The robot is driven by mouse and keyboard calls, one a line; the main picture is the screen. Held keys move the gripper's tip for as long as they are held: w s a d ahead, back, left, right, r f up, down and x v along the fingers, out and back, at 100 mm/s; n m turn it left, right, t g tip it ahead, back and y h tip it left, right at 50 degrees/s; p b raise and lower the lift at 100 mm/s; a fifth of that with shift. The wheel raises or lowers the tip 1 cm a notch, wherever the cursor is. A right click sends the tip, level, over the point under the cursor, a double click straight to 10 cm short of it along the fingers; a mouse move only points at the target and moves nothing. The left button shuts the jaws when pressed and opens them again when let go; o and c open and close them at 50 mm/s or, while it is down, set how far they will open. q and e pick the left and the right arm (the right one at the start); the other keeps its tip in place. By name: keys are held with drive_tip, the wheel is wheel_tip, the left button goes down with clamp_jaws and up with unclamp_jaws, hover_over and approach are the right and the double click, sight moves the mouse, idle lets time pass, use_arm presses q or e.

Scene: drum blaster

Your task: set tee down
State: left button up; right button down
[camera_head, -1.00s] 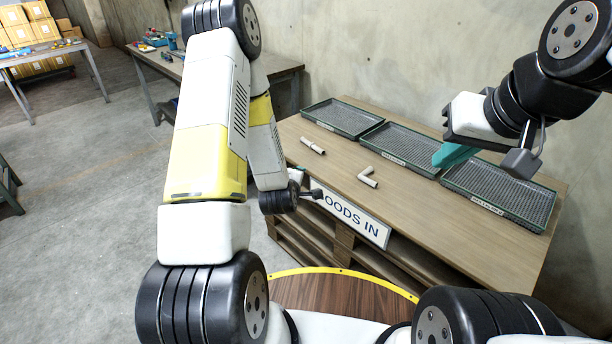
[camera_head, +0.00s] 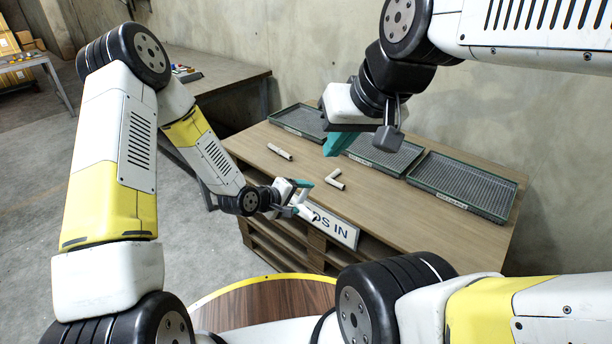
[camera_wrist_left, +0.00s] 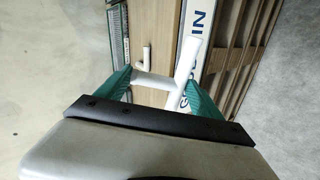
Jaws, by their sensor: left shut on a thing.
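My left gripper (camera_head: 296,203) is shut on the white tee (camera_head: 303,211), in front of the table's near edge by the sign. In the left wrist view, the tee (camera_wrist_left: 187,64) sits between the teal fingers of the left gripper (camera_wrist_left: 158,92), with one pipe arm sticking up past them. My right gripper (camera_head: 339,142) hangs high, overlapping the left and middle trays in the head view. Its teal fingers are seen edge-on, so its opening is unclear.
The wooden table (camera_head: 400,222) holds a straight pipe (camera_head: 280,151) and an elbow pipe (camera_head: 335,180). A left tray (camera_head: 297,120), middle tray (camera_head: 385,155) and right tray (camera_head: 462,187) line its back. A GOODS IN sign (camera_head: 342,230) is on its front. The front right tabletop is clear.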

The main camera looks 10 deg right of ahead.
use_arm(q)
drive_tip(key=w+d+f, duration=0.4)
drive_tip(key=w+d, duration=0.3)
drive_tip(key=w, duration=0.2)
drive_tip(key=shift+w+f, duration=0.15)
drive_tip(key=shift+f, duration=0.1)
drive_tip(key=shift+f, duration=0.35)
drive_tip(key=o, duration=2)
